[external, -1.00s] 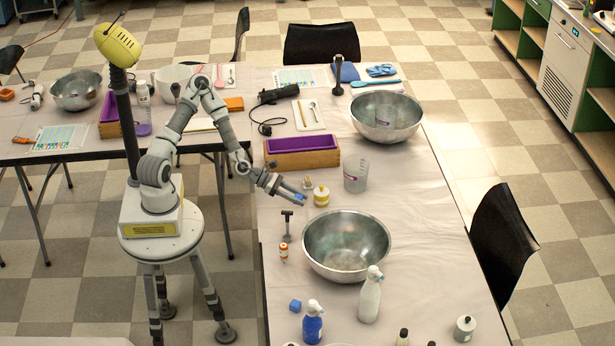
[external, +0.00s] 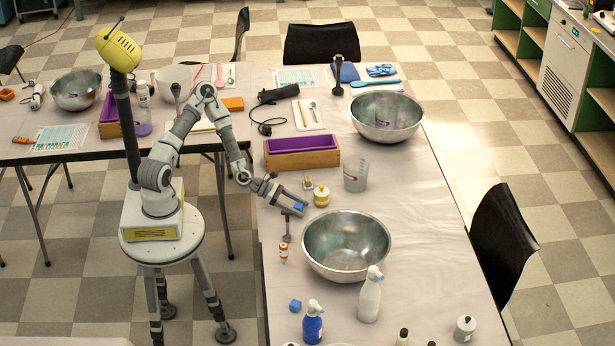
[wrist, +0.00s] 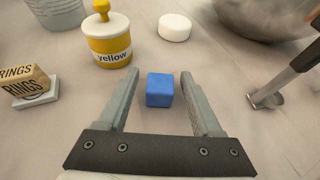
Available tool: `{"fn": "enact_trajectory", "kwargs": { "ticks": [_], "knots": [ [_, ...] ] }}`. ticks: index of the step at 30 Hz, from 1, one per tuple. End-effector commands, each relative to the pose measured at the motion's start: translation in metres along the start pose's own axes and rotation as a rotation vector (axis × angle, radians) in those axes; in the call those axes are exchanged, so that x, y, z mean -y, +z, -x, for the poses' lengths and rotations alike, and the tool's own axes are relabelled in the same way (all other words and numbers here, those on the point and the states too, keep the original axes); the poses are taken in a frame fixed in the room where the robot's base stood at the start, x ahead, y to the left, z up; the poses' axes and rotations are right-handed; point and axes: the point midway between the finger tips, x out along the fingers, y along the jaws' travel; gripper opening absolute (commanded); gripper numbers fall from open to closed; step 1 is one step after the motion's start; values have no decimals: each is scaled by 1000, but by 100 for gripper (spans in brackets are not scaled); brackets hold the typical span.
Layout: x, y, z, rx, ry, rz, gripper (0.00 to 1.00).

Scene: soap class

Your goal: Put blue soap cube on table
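A blue soap cube (wrist: 159,90) sits on the table between the tips of my gripper's two fingers in the wrist view, with a gap on each side. My gripper (wrist: 160,82) is open and low over the table. In the external view, my gripper (external: 292,198) is over the near-left part of the table (external: 425,235), and the blue cube shows small at its fingertips (external: 299,206). A second blue cube (external: 295,306) lies nearer the front, beside a blue bottle.
A yellow-labelled jar (wrist: 108,42), a wooden stamp block (wrist: 28,88) and a round white piece (wrist: 175,27) stand close by. A metal bowl (external: 346,245) and a metal-ended tool (wrist: 268,99) are to the right. A purple-lined wooden box (external: 302,161) is behind.

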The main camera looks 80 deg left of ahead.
Motion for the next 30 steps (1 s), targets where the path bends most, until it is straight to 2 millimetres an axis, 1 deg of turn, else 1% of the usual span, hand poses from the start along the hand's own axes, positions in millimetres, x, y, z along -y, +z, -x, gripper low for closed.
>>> {"fn": "enact_trajectory", "kwargs": {
  "ticks": [8, 11, 27, 30],
  "knots": [
    [0, 3, 1, 0, 0, -2, 66],
    [-1, 4, 10, 0, 2, 1, 66],
    [-1, 6, 97, 1, 2, 3, 66],
    [-1, 8, 103, 0, 1, 4, 66]
  ]
}}
